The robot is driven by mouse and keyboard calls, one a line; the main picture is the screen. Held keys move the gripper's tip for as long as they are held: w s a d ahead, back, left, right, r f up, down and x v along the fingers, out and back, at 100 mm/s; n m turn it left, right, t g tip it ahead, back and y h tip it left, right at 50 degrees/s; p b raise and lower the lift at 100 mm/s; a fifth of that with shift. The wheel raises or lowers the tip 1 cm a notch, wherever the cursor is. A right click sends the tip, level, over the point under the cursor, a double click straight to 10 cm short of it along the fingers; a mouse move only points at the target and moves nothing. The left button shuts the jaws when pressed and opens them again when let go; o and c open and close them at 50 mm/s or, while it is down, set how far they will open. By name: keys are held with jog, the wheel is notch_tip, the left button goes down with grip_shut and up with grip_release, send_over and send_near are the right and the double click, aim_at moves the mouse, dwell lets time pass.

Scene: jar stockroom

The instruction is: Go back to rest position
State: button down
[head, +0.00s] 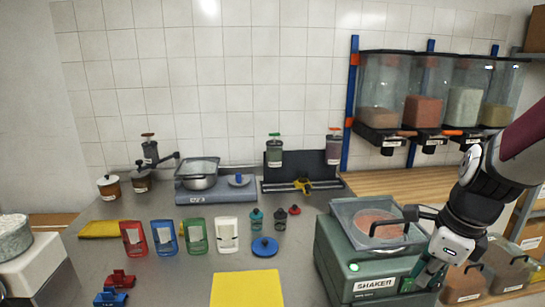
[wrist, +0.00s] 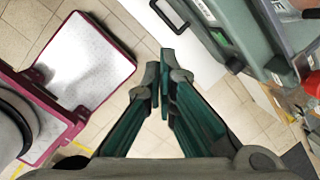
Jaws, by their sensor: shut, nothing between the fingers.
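My gripper (head: 432,274) is at the right of the head view, low beside the right side of the green shaker machine (head: 337,262). In the wrist view my gripper (wrist: 160,80) has its two green fingers together at the tips, with nothing between them. The shaker machine also shows at the upper right of the wrist view (wrist: 232,40). The shaker's clear lid with a dark handle covers a round pan of reddish material (head: 378,228). A green light glows on its front.
Lidded bins (head: 463,284) stand close to my gripper on the right. Clear dispensers (head: 424,95) hang above the wooden counter (head: 395,183). Tiled floor shows below my gripper.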

jog(key=s+a+r+n+t, duration=0.1)
jog(key=s+a+r+n, duration=0.4)
jog(key=n, duration=0.8)
jog(key=s+a+r+n+t, duration=0.1)
jog(key=s+a+r+n, duration=0.4)
jog(key=n, duration=0.8)
jog(key=shift+s+a+t+h, duration=0.3)
jog(key=shift+s+a, duration=0.8)
jog(key=shift+a, duration=0.1)
